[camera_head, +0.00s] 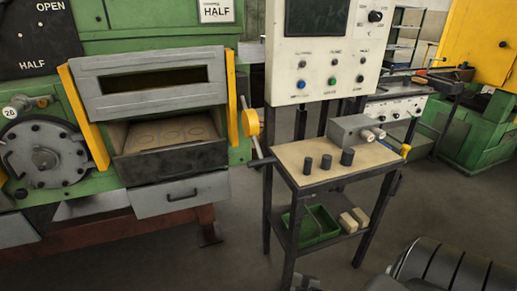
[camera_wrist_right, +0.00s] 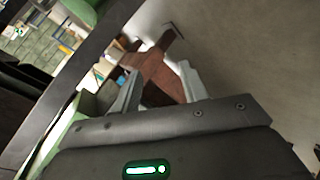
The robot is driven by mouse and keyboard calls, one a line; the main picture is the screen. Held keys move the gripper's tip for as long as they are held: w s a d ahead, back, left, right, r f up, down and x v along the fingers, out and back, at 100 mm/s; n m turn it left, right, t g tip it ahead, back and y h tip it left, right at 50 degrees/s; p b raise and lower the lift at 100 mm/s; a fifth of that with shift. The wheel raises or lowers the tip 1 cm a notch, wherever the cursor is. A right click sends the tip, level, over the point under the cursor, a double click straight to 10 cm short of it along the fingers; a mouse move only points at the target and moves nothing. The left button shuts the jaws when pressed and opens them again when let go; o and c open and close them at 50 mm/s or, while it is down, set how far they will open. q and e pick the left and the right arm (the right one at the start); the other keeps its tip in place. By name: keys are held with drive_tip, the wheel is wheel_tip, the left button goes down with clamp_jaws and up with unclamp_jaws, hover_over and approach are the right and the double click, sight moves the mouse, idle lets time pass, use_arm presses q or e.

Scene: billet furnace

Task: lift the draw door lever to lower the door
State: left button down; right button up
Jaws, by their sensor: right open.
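The furnace door (camera_head: 150,83) is a grey panel with a dark slot, standing raised between two yellow guides. Below it the opening shows a tan floor with round marks. A yellow lever (camera_head: 250,122) with a round hub is at the right side of the furnace; which part is its handle is hard to tell. My right gripper (camera_wrist_right: 160,72) is open in the right wrist view, with nothing between its fingers. In the head view only a small dark part of it shows at the bottom edge, low and apart from the lever. My left gripper is out of view.
A cart (camera_head: 310,166) with dark cylinders and a grey box stands right of the furnace; a green bin (camera_head: 313,228) is on its lower shelf. A white control panel (camera_head: 322,60) rises behind it. A red-brown furnace stand (camera_head: 110,233) runs low at left.

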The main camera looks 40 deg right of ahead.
drive_tip(key=w+d+r+n+t+p, duration=0.1)
drive_tip(key=w+r+n+t+p, duration=0.2)
drive_tip(key=r, duration=0.8)
drive_tip(key=w+d+r+n+t+p, duration=0.1)
drive_tip(key=w+d+r+t, duration=0.1)
drive_tip(key=w+r, duration=0.6)
drive_tip(key=n+t+y+p, duration=0.3)
drive_tip(key=n+t+y, duration=0.15)
drive_tip(key=n, duration=0.25)
approach(263, 164)
drive_tip(key=shift+t+h, duration=0.25)
drive_tip(key=shift+h, duration=0.2)
drive_tip(key=p+x, duration=0.1)
drive_tip(key=x, duration=0.4)
drive_tip(key=p+x, duration=0.1)
drive_tip(key=x, duration=0.4)
drive_tip(key=shift+a+f, duration=0.2)
drive_tip(key=shift+a, duration=0.05)
use_arm(q)
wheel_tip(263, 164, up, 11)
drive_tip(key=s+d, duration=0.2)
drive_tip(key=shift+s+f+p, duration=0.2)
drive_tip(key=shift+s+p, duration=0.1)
drive_tip(key=shift+p, duration=0.05)
use_arm(e)
drive_tip(key=shift+x, duration=0.75)
drive_tip(key=shift+f, duration=0.1)
clamp_jaws()
